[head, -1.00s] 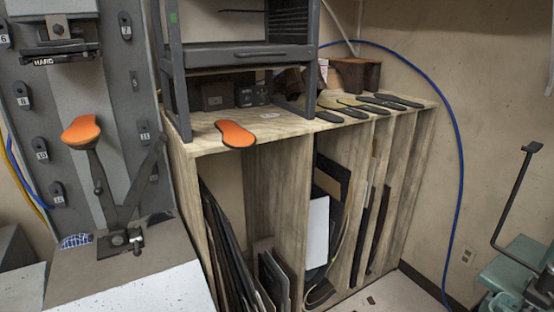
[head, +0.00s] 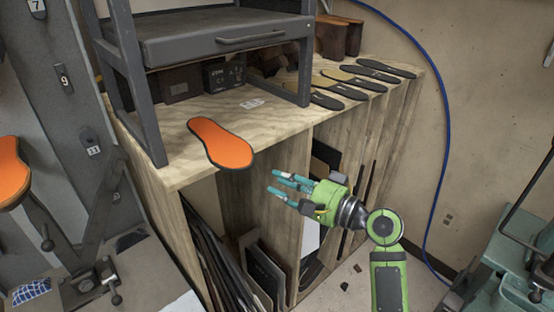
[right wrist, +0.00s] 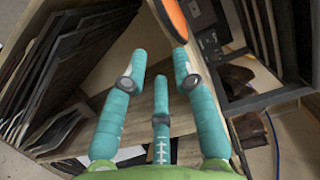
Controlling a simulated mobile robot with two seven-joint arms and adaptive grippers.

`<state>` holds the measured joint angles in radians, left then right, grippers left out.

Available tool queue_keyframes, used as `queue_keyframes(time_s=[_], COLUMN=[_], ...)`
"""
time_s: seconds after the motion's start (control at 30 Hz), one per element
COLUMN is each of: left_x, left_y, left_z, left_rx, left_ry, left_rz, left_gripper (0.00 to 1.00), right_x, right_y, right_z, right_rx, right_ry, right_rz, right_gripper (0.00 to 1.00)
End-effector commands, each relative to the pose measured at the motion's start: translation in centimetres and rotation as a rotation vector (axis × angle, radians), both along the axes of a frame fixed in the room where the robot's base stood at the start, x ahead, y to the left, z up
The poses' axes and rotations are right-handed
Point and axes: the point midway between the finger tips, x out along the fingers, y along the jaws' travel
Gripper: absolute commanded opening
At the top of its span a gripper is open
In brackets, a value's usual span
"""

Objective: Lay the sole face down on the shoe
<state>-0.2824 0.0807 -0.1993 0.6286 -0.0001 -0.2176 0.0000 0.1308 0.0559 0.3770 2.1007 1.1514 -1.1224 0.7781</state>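The sole (head: 222,144), orange with a black rim, lies flat on the wooden bench top (head: 180,165), orange side up. Its near end reaches past the front edge. The shoe (head: 12,172), an orange form on a stand, is cut by the left edge of the head view. My right gripper (head: 280,186) is open and empty, in front of the bench, right of the sole and apart from it. In the right wrist view, its spread teal fingers (right wrist: 158,68) point toward the sole (right wrist: 173,17), which shows at the top. My left gripper is not in view.
A dark metal rack (head: 222,40) stands on the bench behind the sole. Several dark insoles (head: 350,90) lie on the bench top at right. Sheets (head: 262,278) lean in the slots below. A lever (head: 82,215) rises near the shoe.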

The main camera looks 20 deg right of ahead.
Motion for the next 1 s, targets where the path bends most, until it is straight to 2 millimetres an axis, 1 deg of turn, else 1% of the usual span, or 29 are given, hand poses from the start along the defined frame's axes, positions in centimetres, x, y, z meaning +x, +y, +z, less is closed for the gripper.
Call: queue_keyframes(time_s=[0.03,0.17,0.27,0.4,0.5,0.67,0.8,0.9,1.0], left_x=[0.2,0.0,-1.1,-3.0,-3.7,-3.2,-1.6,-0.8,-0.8], left_y=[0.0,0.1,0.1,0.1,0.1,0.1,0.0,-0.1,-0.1], left_z=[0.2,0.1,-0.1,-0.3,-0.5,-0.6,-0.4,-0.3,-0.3], left_rx=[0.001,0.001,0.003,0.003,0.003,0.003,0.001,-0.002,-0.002], left_ry=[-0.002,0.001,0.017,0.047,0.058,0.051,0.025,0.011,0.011], left_rz=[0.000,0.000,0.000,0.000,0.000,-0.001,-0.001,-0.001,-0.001], left_gripper=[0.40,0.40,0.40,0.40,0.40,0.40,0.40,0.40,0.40], right_x=[-0.3,-0.3,0.4,1.6,2.7,4.3,5.6,6.5,7.1], right_y=[0.1,0.4,0.7,1.7,2.3,3.4,4.3,4.9,5.3], right_z=[0.9,1.4,1.4,1.4,1.3,1.3,1.3,1.3,1.3], right_rx=[0.006,0.013,0.015,0.014,0.014,0.011,0.012,0.011,0.011], right_ry=[-0.010,-0.019,-0.019,-0.020,-0.019,-0.018,-0.017,-0.018,-0.018], right_rz=[0.007,0.015,0.015,0.016,0.014,0.014,0.014,0.013,0.013], right_gripper=[0.28,0.28,0.28,0.28,0.28,0.28,0.28,0.28,0.28])
